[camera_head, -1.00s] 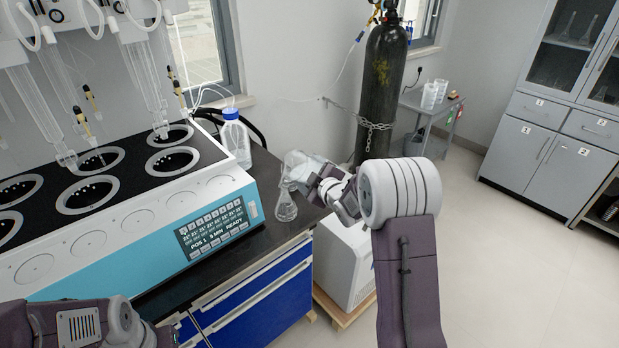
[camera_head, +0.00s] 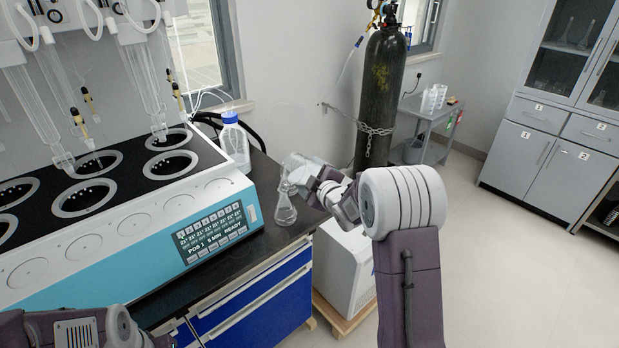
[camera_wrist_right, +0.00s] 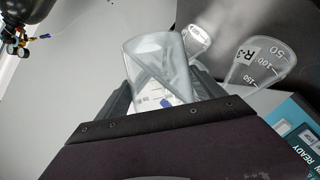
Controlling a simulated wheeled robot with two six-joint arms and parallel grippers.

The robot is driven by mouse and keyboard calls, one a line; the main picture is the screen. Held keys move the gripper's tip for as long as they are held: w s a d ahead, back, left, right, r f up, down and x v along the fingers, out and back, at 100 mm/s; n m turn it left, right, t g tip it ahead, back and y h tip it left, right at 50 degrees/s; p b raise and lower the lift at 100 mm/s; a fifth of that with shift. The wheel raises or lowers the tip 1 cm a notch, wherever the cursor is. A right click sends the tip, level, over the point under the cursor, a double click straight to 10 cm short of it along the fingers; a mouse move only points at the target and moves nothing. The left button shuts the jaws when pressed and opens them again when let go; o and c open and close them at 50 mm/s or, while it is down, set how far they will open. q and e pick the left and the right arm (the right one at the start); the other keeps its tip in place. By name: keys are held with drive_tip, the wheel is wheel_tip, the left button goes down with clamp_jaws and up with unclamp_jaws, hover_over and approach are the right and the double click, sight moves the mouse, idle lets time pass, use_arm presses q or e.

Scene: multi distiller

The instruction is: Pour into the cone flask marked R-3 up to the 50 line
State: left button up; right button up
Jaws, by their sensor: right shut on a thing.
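A clear cone flask (camera_head: 284,214) stands upright on the dark bench near its right end. In the right wrist view the flask (camera_wrist_right: 262,62) shows the mark R-3 and lines 50, 100 and 150. My right gripper (camera_head: 308,180) is shut on a clear glass beaker (camera_head: 293,166), which it holds tilted with its mouth close above the flask's neck. The beaker (camera_wrist_right: 160,70) fills the middle of the wrist view. I cannot make out a liquid level in either vessel. My left arm shows at the bottom left, its gripper outside the frame.
The blue and white distiller (camera_head: 130,240) fills the left of the bench. A plastic bottle with a blue cap (camera_head: 235,145) stands behind the flask. A black gas cylinder (camera_head: 382,95) and a small white unit (camera_head: 343,265) stand right of the bench. Open floor lies further right.

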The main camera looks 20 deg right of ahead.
drive_tip(key=shift+r, duration=0.1)
drive_tip(key=shift+b, duration=0.65)
drive_tip(key=shift+r+n, duration=0.15)
drive_tip(key=shift+n, duration=0.15)
drive_tip(key=shift+r, duration=0.15)
drive_tip(key=shift+b, duration=0.55)
drive_tip(key=shift+r+t+h, duration=0.1)
drive_tip(key=shift+t+h, duration=0.2)
drive_tip(key=shift+r, duration=0.1)
